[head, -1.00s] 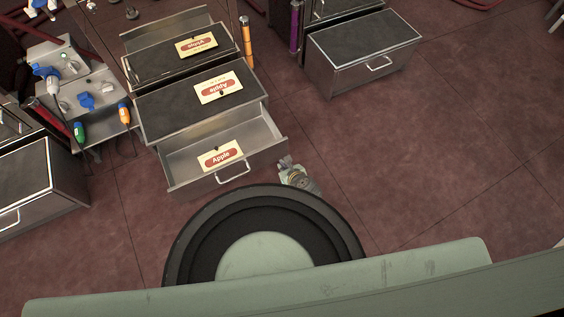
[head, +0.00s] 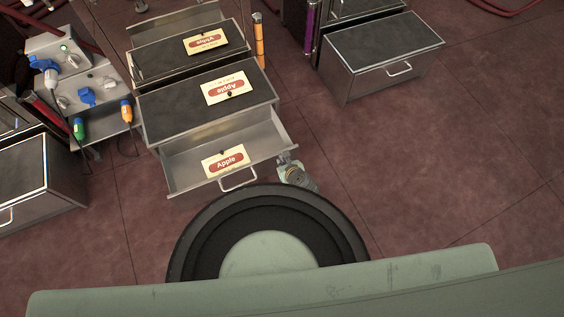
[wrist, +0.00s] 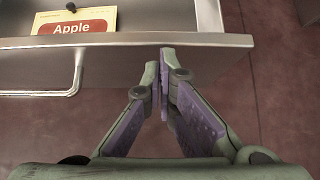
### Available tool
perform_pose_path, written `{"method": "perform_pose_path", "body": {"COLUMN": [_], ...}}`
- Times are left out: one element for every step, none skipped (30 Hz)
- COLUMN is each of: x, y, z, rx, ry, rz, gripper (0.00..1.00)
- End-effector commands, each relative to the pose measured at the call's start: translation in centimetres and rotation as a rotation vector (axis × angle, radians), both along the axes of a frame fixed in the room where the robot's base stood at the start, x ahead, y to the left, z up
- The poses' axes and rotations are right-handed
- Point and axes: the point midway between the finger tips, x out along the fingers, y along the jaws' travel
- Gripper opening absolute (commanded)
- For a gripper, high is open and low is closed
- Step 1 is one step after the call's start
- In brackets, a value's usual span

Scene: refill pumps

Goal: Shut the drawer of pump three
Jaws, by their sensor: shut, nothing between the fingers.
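The middle cabinet has an open drawer (head: 192,165), pulled out toward me, with an Apple card (head: 226,160) in it and a silver handle (head: 238,179) on its front. The wrist view shows the drawer's front edge (wrist: 140,41), the handle (wrist: 76,80) at left and the Apple card (wrist: 72,24). My gripper (wrist: 164,52) is shut and empty, its purple-padded fingertips at the front edge, right of the handle. I cannot tell whether they touch it. In the head view part of my gripper (head: 291,170) shows by the drawer's right front corner. No pump number is readable.
A closed cabinet (head: 385,60) stands at right, another (head: 38,175) at far left. A socket box with blue plugs (head: 88,97) stands left of the drawer cabinet. An orange post (head: 259,42) rises behind it. The floor at right is clear.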

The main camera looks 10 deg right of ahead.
Motion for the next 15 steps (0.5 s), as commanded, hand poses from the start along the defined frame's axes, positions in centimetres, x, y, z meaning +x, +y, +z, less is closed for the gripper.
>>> {"method": "perform_pose_path", "body": {"x": [0.0, 0.1, 0.2, 0.3, 0.5, 0.8, 1.1, 1.5, 2.1, 2.6, 3.1, 3.9, 4.5, 5.2, 6.1], "y": [0.0, 0.0, 0.1, 0.1, 0.2, 0.3, 0.4, 0.5, 0.7, 0.8, 1.0, 1.2, 1.4, 1.7, 2.0], "z": [0.0, 0.0, 0.0, 0.0, 0.0, 0.0, 0.1, 0.1, 0.1, 0.2, 0.2, 0.2, 0.2, 0.2, 0.1], "rx": [0.0, 0.0, -0.001, 0.0, -0.001, -0.001, -0.001, -0.001, 0.0, -0.001, -0.001, -0.001, -0.002, -0.003, -0.001], "ry": [0.0, 0.0, 0.0, 0.0, 0.0, 0.0, -0.001, -0.002, -0.002, -0.002, -0.002, -0.002, -0.003, -0.003, -0.002], "rz": [0.0, 0.0, 0.001, 0.001, 0.002, 0.003, 0.003, 0.003, 0.002, 0.003, 0.003, 0.003, 0.004, 0.005, 0.004], "gripper": [0.0, 0.0, 0.0, 0.0, 0.0, 0.0, 0.0, 0.0, 0.0, 0.0, 0.0, 0.0, 0.0, 0.0, 0.0]}}
